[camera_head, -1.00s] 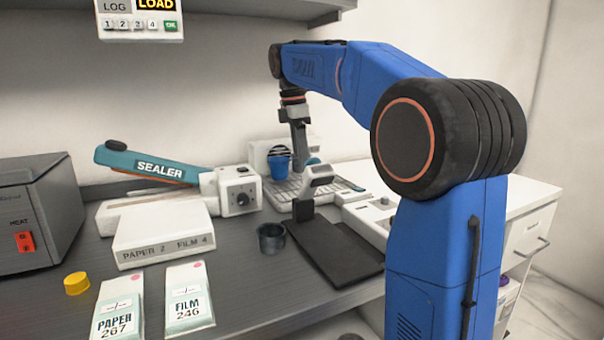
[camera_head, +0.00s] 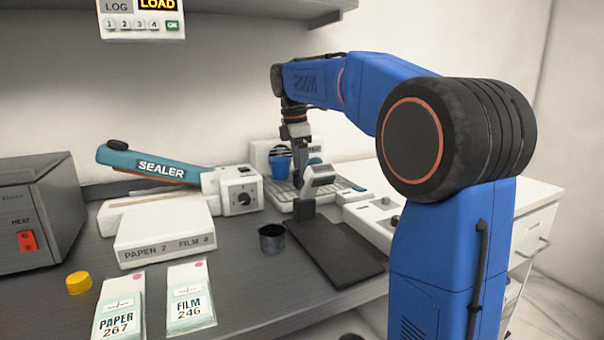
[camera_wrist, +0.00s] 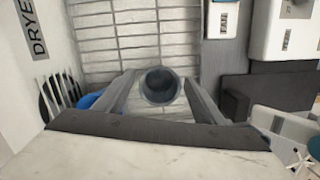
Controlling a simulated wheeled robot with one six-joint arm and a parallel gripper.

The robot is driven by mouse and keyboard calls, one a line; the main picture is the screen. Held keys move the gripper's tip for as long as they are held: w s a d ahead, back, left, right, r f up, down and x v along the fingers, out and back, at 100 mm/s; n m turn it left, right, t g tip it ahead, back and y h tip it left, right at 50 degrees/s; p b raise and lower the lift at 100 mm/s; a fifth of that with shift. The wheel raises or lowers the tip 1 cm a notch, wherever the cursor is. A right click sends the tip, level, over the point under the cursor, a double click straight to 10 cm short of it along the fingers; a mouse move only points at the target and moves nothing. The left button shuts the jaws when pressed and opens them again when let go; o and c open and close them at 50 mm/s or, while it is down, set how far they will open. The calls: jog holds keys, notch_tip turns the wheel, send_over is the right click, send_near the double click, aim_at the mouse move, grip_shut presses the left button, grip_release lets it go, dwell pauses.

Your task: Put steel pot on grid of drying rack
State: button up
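The steel pot (camera_wrist: 160,86) is a small grey round pot, seen from above with its dark inside showing. My gripper (camera_wrist: 161,82) has its two fingers against opposite sides of it. The drying rack's grid (camera_wrist: 111,43) of pale bars lies beneath and beyond the pot in the wrist view. I cannot tell whether the pot touches the bars. In the head view my gripper (camera_head: 300,173) is low over the rack's grid (camera_head: 281,198) at the back of the counter. The held pot is not clear there, with a grey device partly in front.
A blue cup (camera_head: 280,165) is at the rack's left side. The grey-headed device (camera_head: 318,176) on a black mat (camera_head: 338,256) stands in front. A dark cup (camera_head: 272,240) is on the counter. The sealer (camera_head: 160,167) is left of the rack.

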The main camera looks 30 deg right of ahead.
jog(key=shift+r, duration=0.1)
notch_tip(320, 180, up, 12)
jog(key=a, duration=0.1)
jog(key=shift+w+a, duration=0.2)
dwell(0.3)
jog(key=shift+s, duration=0.1)
dwell(0.4)
